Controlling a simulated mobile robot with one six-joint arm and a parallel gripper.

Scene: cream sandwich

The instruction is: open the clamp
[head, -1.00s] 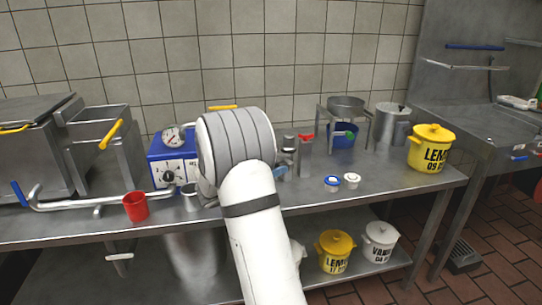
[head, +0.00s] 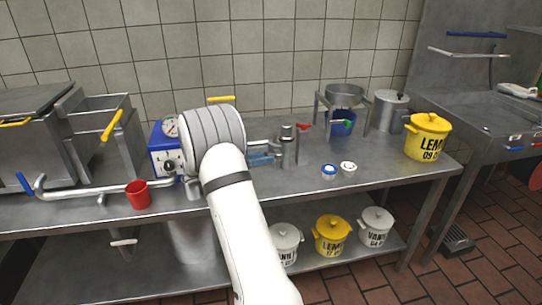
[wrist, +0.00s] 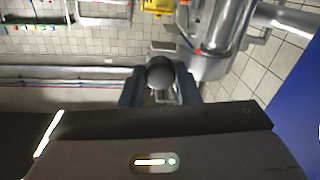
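My gripper (wrist: 162,80) shows in the wrist view with its two blue fingers standing apart. The round dark end of a steel part (wrist: 160,72) lies between them; I cannot tell whether they touch it. In the head view my arm hides most of the gripper, and its blue fingers (head: 262,158) show just left of an upright steel fitting (head: 287,146). A red handle (head: 303,127) sits beside this fitting. I cannot make out for certain which part is the clamp.
A blue machine with a gauge (head: 160,150) stands left of my arm. A yellow pot (head: 428,138) is at the right end.

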